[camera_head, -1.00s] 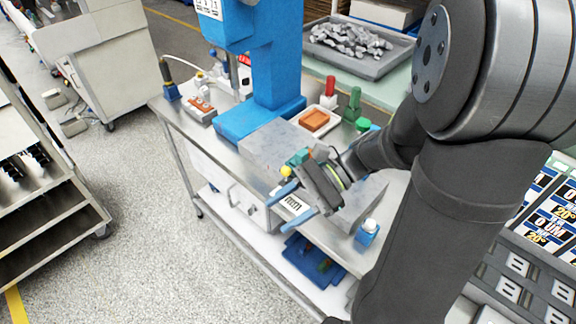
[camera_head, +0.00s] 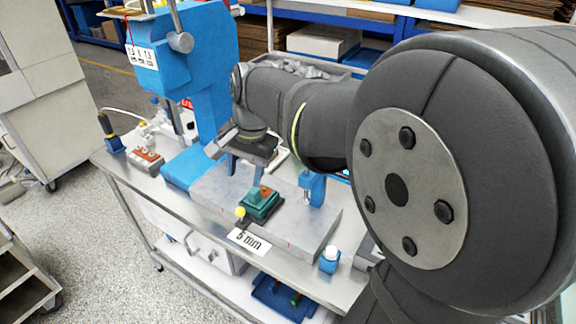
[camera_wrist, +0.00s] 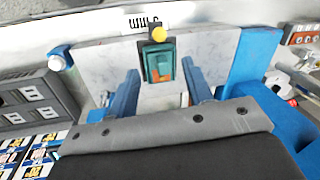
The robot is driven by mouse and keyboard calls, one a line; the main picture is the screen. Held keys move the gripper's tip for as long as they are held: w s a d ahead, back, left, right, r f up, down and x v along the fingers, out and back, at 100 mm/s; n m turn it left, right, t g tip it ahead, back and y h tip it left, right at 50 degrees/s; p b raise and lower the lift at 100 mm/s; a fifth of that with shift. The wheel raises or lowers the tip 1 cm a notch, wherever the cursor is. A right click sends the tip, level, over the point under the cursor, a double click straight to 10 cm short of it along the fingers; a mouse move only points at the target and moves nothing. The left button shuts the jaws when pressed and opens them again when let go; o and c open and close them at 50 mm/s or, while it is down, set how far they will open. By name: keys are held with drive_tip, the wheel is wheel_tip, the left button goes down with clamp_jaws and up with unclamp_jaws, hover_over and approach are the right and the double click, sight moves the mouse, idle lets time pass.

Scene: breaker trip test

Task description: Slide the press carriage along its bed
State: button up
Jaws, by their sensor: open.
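The press carriage is a small green block (camera_head: 262,202) with an orange-brown patch on top and a yellow knob (camera_head: 240,212) at its front. It sits on a grey slab-like bed (camera_head: 301,232), above a "5 mm" label (camera_head: 250,240). My gripper (camera_head: 253,172) is open and empty, behind the carriage in the head view and apart from it there. In the wrist view the green carriage (camera_wrist: 160,66) appears between the tips of my two blue fingers, with the yellow knob (camera_wrist: 159,34) beyond. I cannot tell whether either finger touches it.
The blue press column (camera_head: 210,60) stands left of the bed. A small blue bottle with a white cap (camera_head: 329,261) stands at the front right of the bench. A control box with buttons (camera_head: 146,160) lies at the left. The bed is clear on both sides of the carriage.

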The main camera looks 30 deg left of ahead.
sight(241, 208)
drive_tip(key=f, duration=0.4)
drive_tip(key=a+f, duration=0.1)
drive_tip(key=f, duration=0.3)
drive_tip(key=a+f, duration=0.1)
drive_tip(key=f, duration=0.3)
drive_tip(key=shift+s+a+f, duration=0.15)
drive_tip(key=shift+s+f, duration=0.05)
drive_tip(key=shift+s, duration=0.05)
clamp_jaws()
